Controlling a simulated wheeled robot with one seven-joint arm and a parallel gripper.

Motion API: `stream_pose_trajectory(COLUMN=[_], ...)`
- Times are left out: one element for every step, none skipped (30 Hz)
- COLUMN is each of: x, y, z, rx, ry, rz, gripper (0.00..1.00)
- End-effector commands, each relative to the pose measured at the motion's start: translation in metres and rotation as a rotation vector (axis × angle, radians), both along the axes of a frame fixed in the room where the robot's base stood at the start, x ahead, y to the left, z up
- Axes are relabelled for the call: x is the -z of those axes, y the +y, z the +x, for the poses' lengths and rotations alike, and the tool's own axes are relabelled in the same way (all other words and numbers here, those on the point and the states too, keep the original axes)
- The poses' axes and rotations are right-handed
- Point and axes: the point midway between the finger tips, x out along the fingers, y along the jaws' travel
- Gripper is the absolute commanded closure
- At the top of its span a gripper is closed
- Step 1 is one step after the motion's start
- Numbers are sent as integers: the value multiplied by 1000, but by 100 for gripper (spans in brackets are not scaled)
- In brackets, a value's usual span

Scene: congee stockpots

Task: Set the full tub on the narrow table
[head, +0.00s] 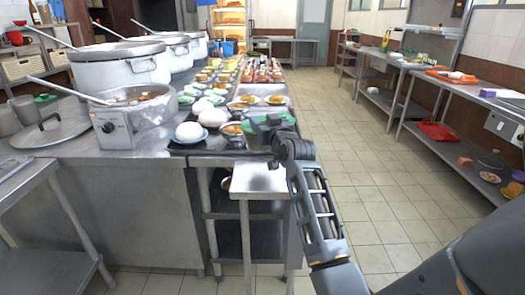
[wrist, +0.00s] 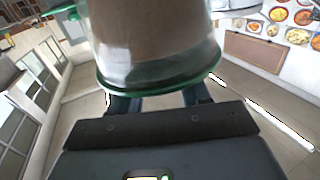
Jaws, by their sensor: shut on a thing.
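The tub (wrist: 155,45) fills the upper middle of the wrist view, a clear-walled container with a green rim and a brownish-grey filling. My gripper (wrist: 158,101) is shut on it, with the dark fingers at its green-rimmed edge. In the head view my gripper (head: 270,126) is at the near right corner of the food counter, and the tub is hard to make out there. The narrow table (head: 262,181), a small steel-topped stand, is below my gripper in front of the counter. Its visible top is bare, and my arm covers its right side.
The counter holds bowls and plates of food (head: 248,99), a white bowl-like mound (head: 190,132) and large stockpots (head: 120,66). A steel shelf table (head: 465,92) with a red-orange tray lines the right. The tiled aisle (head: 335,125) between is clear.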

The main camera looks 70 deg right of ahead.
Motion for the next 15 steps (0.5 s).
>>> stream_pose_trajectory(x=[5,8,12,15,17,20,22,24,25,26,27,29,31,34,40], y=[11,16,22,27,31,35,38,41,43,45,46,46,46,46,46], z=[-3,-5,-7,-9,-10,-11,-12,-13,-14,-15,-15,-15,-15,-15,-15], rx=[-2,-1,-1,-1,-1,-1,-1,-1,0,0,0,0,0,0,0], ry=[2,1,1,1,1,0,-1,-1,-1,-1,-2,-3,-3,-2,-1], rz=[-2,-1,-2,-2,-2,-3,-2,-3,-4,-3,-4,-3,-3,-2,-2], gripper=[100,100,100,100,100,100,100,100,100,100,100,100,100,100,100])
